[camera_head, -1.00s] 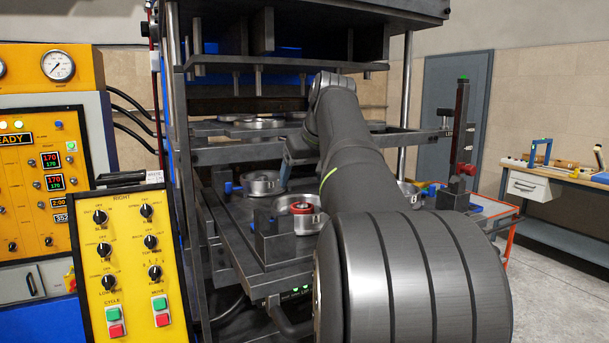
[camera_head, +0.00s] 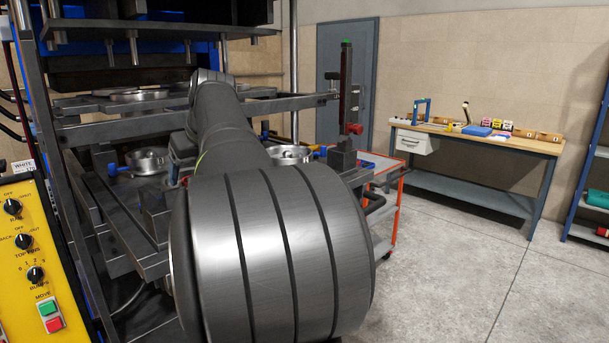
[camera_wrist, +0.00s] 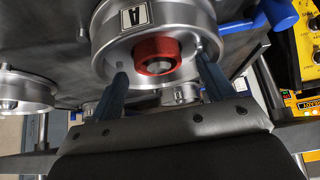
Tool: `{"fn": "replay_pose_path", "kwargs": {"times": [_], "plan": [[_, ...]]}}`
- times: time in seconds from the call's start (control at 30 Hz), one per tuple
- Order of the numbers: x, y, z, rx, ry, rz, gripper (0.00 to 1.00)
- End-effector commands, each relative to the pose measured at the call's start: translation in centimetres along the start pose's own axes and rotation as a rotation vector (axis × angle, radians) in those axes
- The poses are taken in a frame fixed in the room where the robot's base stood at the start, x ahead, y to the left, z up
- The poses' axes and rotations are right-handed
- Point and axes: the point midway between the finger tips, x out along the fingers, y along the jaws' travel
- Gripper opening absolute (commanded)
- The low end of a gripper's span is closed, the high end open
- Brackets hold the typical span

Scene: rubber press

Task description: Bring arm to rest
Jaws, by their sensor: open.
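My arm (camera_head: 222,125) reaches out over the press's lower platen, and its end is mostly hidden behind its own links in the head view. In the wrist view my gripper (camera_wrist: 162,80) is open, its two blue-grey fingers spread apart with nothing held between them. Beyond the fingertips is a round metal mould (camera_wrist: 115,25) marked "A", with a red ring (camera_wrist: 145,48) around a metal core at its centre. I cannot tell the gap between fingertips and ring.
The press's dark frame (camera_head: 38,150) surrounds the arm's far end. Other moulds sit at left (camera_head: 147,160) and right (camera_head: 290,153) on the platen. A yellow control panel (camera_head: 22,265) stands at left. A red-framed cart (camera_head: 398,205) and workbench (camera_head: 480,140) stand right; open floor lies between.

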Motion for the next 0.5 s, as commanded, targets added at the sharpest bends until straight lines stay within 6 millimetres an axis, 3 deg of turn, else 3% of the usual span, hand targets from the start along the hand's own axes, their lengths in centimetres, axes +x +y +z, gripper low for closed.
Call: {"fn": "replay_pose_path", "kwargs": {"times": [0.03,0.17,0.4,0.5], "plan": [[0.0,0.0,0.0,0.0,0.0,0.0,0.74],[0.0,0.0,0.0,0.0,0.0,0.0,1.0],[-0.1,0.0,-0.1,-0.001,0.002,0.0,1.0],[-1.4,-0.2,-0.3,-0.008,0.021,0.0,1.0]]}}
